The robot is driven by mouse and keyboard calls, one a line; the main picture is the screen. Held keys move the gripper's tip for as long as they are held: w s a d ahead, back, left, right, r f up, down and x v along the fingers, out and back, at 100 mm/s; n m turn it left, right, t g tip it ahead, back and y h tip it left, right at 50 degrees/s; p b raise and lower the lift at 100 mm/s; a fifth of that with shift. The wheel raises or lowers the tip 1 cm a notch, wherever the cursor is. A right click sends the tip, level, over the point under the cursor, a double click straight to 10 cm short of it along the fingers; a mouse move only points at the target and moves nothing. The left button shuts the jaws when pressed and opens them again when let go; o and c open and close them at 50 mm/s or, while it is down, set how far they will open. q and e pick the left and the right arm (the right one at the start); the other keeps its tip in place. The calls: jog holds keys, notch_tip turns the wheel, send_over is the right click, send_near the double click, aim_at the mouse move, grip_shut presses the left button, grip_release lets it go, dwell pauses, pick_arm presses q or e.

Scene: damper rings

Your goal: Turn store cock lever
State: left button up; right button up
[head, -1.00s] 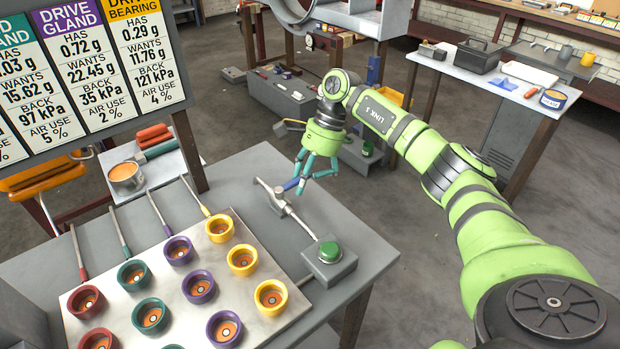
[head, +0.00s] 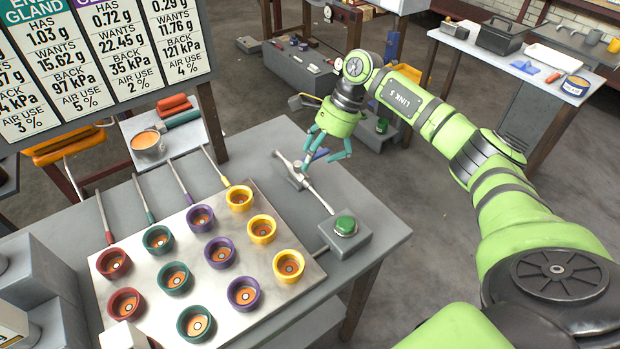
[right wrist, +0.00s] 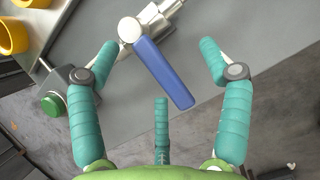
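The store cock (head: 297,178) is a small metal valve on the grey bench, with a pipe running to a box with a green button. Its blue lever (head: 319,154) is partly hidden by my fingers in the head view. In the right wrist view the blue lever (right wrist: 163,72) slants down and right from a pale round pivot. My right gripper (head: 329,148) is over the lever with its teal fingers spread. In the right wrist view two fingers stand apart on either side of the lever, and the third is below it. I see no contact. My left gripper is not in view.
The green button box (head: 344,232) sits near the bench's right edge. A metal plate (head: 212,290) with several coloured ring cups lies left of the valve, with thin coloured-tip rods behind it. A readings board (head: 100,60) stands at the back left. The bench right of the valve is clear.

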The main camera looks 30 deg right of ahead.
jog(key=shift+d+f, duration=0.1)
jog(key=shift+d, duration=0.45)
jog(key=shift+s+d, duration=0.1)
jog(key=shift+d, duration=0.05)
jog(key=shift+d+r+p, duration=0.1)
jog(key=shift+r+p, duration=0.2)
jog(key=shift+r, duration=0.35)
jog(key=shift+d+r, duration=0.1)
jog(key=shift+d, duration=0.1)
jog(key=shift+r, duration=0.1)
jog(key=p+v, duration=0.2)
jog(key=v, duration=0.3)
jog(key=shift+d+r, duration=0.15)
jog(key=shift+r, duration=0.2)
